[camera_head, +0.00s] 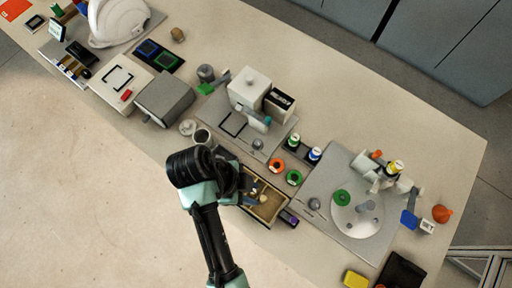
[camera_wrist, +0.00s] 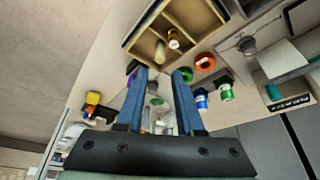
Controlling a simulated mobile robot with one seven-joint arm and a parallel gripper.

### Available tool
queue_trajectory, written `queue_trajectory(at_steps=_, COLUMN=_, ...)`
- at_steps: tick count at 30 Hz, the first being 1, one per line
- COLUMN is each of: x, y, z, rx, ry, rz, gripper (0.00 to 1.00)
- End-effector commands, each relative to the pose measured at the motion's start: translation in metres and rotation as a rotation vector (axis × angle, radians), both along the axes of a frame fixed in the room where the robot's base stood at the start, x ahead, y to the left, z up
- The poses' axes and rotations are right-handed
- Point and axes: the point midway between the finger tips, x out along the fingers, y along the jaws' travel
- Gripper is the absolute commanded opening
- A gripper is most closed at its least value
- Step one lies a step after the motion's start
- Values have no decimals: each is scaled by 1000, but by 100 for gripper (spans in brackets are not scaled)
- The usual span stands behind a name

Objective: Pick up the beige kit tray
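The beige kit tray (camera_head: 268,217) is an open box near the front edge of the workbench, partly hidden by my arm in the head view. In the wrist view the tray (camera_wrist: 138,36) shows at the top, cut off by the frame edge, with divided compartments and a few small items inside. My gripper (camera_wrist: 161,72) is open, its two blue fingers apart with nothing held between them. In the head view my gripper (camera_head: 251,194) is over or beside the tray's left part; its height above the tray is hard to tell.
Orange (camera_head: 279,165) and green (camera_head: 294,177) rings lie just behind the tray, near small bottles (camera_head: 314,154). A purple item (camera_head: 289,218) is close to its right end. A grey plate with a white disc (camera_head: 357,221) stands right. Open floor lies in front of the bench.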

Motion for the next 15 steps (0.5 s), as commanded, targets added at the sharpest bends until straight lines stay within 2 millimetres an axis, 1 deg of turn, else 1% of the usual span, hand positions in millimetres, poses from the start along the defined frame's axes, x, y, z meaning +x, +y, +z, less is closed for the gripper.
queue_trajectory(at_steps=3, x=-1, y=-8, z=-17, rx=0, ry=2, rz=-1, gripper=36)
queue_trajectory(at_steps=6, x=0, y=-12, z=-26, rx=0, ry=1, rz=-1, gripper=36)
queue_trajectory(at_steps=11, x=-1, y=-16, z=-35, rx=0, ry=1, rz=0, gripper=36)
queue_trajectory(at_steps=15, x=-4, y=-24, z=-53, rx=0, ry=3, rz=0, gripper=36)
